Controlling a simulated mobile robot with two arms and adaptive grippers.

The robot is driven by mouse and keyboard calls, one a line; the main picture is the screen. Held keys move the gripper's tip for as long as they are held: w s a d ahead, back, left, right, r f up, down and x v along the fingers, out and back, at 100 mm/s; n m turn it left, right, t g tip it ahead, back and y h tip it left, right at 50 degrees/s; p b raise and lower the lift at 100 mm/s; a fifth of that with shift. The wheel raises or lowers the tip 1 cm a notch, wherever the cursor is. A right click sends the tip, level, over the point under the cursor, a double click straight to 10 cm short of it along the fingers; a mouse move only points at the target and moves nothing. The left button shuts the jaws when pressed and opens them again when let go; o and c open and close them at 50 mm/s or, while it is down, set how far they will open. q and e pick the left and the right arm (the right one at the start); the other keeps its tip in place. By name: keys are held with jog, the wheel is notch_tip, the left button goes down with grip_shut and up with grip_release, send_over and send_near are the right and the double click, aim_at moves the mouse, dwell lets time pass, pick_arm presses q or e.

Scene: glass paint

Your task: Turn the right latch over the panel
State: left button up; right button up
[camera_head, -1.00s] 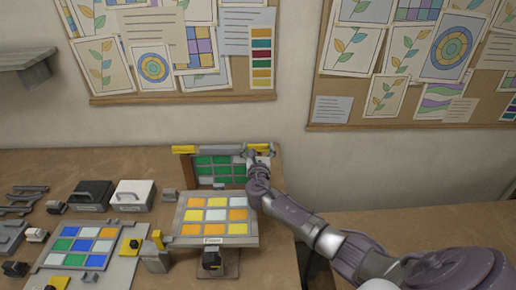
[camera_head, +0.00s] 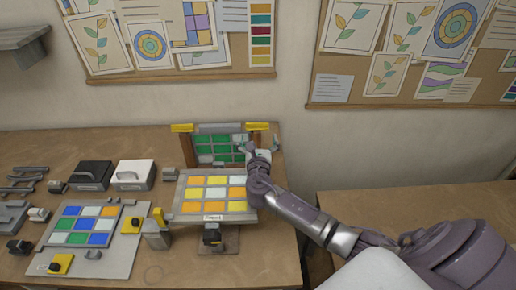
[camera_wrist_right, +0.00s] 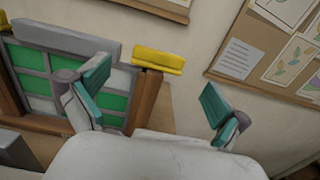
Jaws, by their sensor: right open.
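The panel (camera_head: 204,143) of green and white panes stands upright in a wooden frame at the back of the table. It also shows at the left of the right wrist view (camera_wrist_right: 36,82). The yellow right latch (camera_head: 257,126) lies level across the top of the frame's right post, seen also in the wrist view (camera_wrist_right: 159,61). My right gripper (camera_head: 260,146) is open and empty, in front of the frame's right side. In the wrist view its teal fingers (camera_wrist_right: 155,98) are spread, with the post and latch appearing between and beyond them. My left gripper is out of view.
A yellow left latch (camera_head: 182,128) and a grey bar (camera_head: 220,128) top the frame. A tilted board of yellow, orange and white panes (camera_head: 175,206) stands in front. Black (camera_head: 91,175) and white (camera_head: 133,174) boxes stand left. The table's right edge is close.

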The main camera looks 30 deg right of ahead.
jog(key=v, duration=0.5)
jog(key=shift+s+a, duration=0.1)
jog(key=shift+s, duration=0.05)
dwell(0.3)
